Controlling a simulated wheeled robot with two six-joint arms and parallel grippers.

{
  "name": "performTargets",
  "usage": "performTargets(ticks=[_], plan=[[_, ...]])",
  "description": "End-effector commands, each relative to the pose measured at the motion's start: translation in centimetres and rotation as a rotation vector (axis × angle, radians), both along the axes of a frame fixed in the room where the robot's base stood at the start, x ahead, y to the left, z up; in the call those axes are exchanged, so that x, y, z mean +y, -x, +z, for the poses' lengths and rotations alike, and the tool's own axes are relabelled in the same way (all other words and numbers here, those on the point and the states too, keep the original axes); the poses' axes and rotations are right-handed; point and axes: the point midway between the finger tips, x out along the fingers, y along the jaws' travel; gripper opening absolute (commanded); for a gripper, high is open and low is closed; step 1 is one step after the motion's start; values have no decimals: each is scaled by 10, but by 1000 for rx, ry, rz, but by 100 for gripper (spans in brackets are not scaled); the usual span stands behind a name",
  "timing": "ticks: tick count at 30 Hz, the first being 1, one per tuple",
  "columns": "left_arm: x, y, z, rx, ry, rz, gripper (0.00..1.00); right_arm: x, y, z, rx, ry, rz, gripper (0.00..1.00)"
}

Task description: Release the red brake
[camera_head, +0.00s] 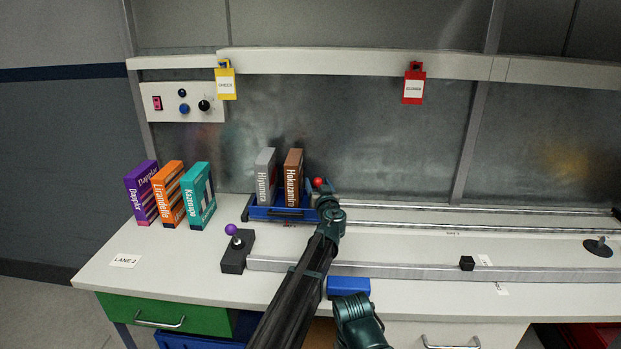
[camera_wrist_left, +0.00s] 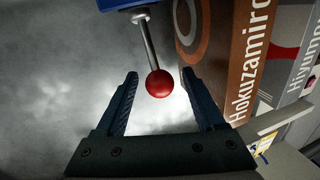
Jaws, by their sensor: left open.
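The red brake is a red ball knob (camera_wrist_left: 159,83) on a thin metal rod (camera_wrist_left: 147,40) that comes out of a blue base (camera_wrist_left: 120,3). In the head view the red knob (camera_head: 318,182) shows just beyond my left gripper (camera_head: 325,195), at the right end of the blue tray. In the wrist view my left gripper (camera_wrist_left: 160,76) is open, with a finger on each side of the knob and visible gaps between. The knob sits near the fingertips. Much of the brake's base is hidden by the gripper in the head view. My right gripper is not in view.
A blue tray (camera_head: 262,213) holds a grey box (camera_head: 265,176) and a brown box (camera_head: 293,177); the brown box is close beside the fingers. A purple-knobbed lever (camera_head: 231,229) stands on a dark block (camera_head: 237,252). Metal rails (camera_head: 450,272) run right. Three boxes stand left.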

Motion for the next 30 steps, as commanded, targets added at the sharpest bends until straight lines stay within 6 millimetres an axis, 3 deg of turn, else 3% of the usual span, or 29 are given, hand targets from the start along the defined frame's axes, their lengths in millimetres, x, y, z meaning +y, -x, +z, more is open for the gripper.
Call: performTargets(ticks=[1, 6, 16, 27, 30], plan=[[-2, -12, 0, 0, 0, -1, 71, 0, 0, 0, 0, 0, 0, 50], [-4, -27, 0, 0, 0, -4, 71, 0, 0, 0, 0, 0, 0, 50], [-3, -29, 0, 0, 0, -5, 69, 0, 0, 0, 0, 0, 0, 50], [-3, -29, 0, 0, 0, -4, 2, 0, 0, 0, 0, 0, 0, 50], [-3, -29, 0, 0, 0, -4, 0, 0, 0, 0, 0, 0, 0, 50]])
